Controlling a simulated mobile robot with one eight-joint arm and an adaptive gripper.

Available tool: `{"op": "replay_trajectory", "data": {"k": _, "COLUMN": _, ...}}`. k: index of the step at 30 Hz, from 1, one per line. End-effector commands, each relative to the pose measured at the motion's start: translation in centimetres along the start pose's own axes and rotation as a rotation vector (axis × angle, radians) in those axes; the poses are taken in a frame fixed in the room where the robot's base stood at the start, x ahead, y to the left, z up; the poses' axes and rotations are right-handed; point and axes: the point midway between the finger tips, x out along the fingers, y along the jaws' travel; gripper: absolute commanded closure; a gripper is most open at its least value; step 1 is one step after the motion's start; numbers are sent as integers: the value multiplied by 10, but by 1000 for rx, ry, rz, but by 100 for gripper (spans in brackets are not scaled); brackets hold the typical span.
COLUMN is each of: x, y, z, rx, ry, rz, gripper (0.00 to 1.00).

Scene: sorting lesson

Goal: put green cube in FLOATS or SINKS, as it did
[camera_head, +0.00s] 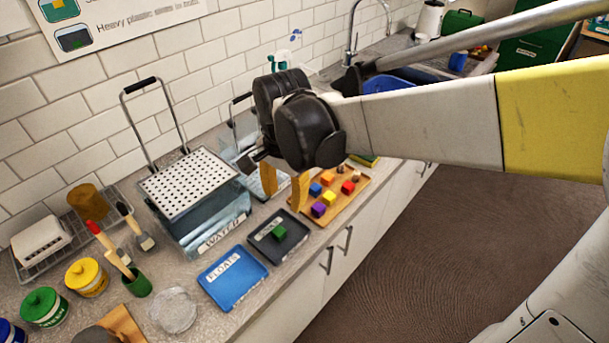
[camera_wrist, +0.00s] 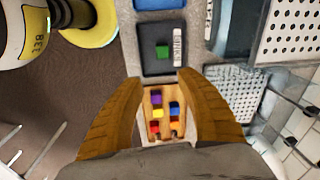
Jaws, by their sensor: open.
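The green cube (camera_head: 279,233) lies in the dark tray (camera_head: 292,248), whose label reads SINKS in the wrist view. The cube also shows in the wrist view (camera_wrist: 162,53), on the tray floor beside the white label. The blue tray (camera_head: 245,284) labelled FLOATS stands to the left of the dark tray and looks empty. My gripper (camera_head: 284,203) is open and empty, with its yellow-brown fingers apart. It is above the counter, near the wooden tray and the dark tray. In the wrist view, the fingers (camera_wrist: 160,82) frame the wooden tray.
A wooden tray (camera_head: 323,219) with several coloured cubes stands right of the dark tray. A water tank (camera_head: 205,235) with a raised perforated basket (camera_head: 186,183) stands behind the trays. Jars, a green cup (camera_head: 138,286) and a clear dish (camera_head: 175,311) are at left.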

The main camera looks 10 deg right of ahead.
Motion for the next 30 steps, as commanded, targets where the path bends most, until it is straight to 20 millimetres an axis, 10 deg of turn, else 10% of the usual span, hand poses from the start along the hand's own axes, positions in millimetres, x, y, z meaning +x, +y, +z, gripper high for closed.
{"op": "replay_trajectory", "data": {"k": 15, "x": -60, "y": 135, "z": -22, "rx": -748, "ry": 452, "rz": -220, "gripper": 56}}
{"op": "replay_trajectory", "data": {"k": 30, "x": -56, "y": 146, "z": -23, "rx": -835, "ry": 519, "rz": -211, "gripper": 56}}
